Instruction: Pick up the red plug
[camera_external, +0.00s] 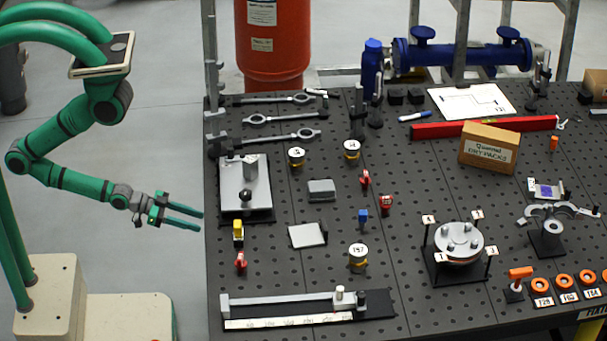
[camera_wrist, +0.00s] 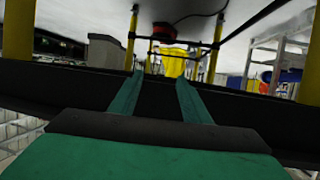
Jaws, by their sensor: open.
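Several small red pieces that could be the red plug stand on the dark perforated table. One red piece (camera_external: 241,262) is near the left edge, in front of a yellow piece (camera_external: 238,232). Another red piece (camera_external: 365,179) and a red labelled piece (camera_external: 386,204) are near the table's middle. I cannot tell which is the plug. My gripper (camera_external: 199,222) is open and empty, just off the table's left edge, left of all of them. In the wrist view, my gripper (camera_wrist: 160,78) has its two green fingers apart with nothing between them; no red plug is recognisable there.
The table (camera_external: 330,260) is crowded. A grey plate fixture (camera_external: 232,202) stands near its left edge, and a long slide fixture (camera_external: 290,303) lies along the front. A cardboard box (camera_external: 488,150) and a round fixture (camera_external: 460,245) are farther right. Bare floor lies left of the table.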

